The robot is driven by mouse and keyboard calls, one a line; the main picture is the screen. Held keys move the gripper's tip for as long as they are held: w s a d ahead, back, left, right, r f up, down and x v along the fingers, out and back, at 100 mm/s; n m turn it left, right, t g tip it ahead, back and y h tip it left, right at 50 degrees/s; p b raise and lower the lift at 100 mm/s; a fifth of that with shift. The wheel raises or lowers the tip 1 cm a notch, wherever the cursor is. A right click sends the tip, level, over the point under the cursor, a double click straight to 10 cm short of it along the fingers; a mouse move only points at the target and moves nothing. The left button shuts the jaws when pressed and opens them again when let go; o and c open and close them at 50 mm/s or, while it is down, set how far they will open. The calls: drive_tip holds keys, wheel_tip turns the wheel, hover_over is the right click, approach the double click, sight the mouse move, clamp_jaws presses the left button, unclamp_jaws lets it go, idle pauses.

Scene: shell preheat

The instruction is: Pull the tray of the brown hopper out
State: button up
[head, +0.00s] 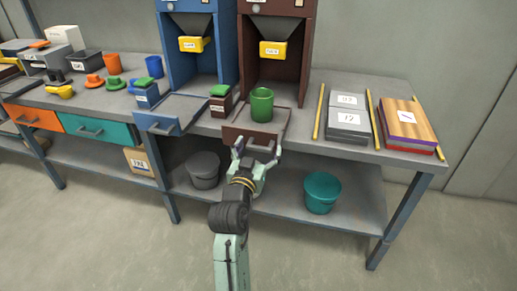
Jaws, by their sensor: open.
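The brown hopper (307,50) stands at the back of the table, with a yellow labelled chute on its front. Its brown tray (232,134) sits below it at the table's front edge and appears to stick out from the hopper's base. A green cup (262,105) stands upright at the tray, hiding part of it. My gripper (257,147) is just in front of the tray's front panel, with its fingers spread apart and nothing seen between them. The tray's handle is hidden or too small to make out, and I cannot tell whether a finger touches the panel.
The blue hopper (228,50) stands left, its blue tray (185,108) out. A small green-lidded brown box (220,103) sits between the trays. Grey labelled slabs (348,118) and yellow rods lie right. A grey bucket (203,170) and teal bucket (321,192) stand on the lower shelf.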

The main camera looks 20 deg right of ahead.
drive_tip(key=v, duration=0.7)
drive_tip(key=shift+s+a, duration=0.15)
drive_tip(key=shift+s, duration=0.05)
idle(0.4)
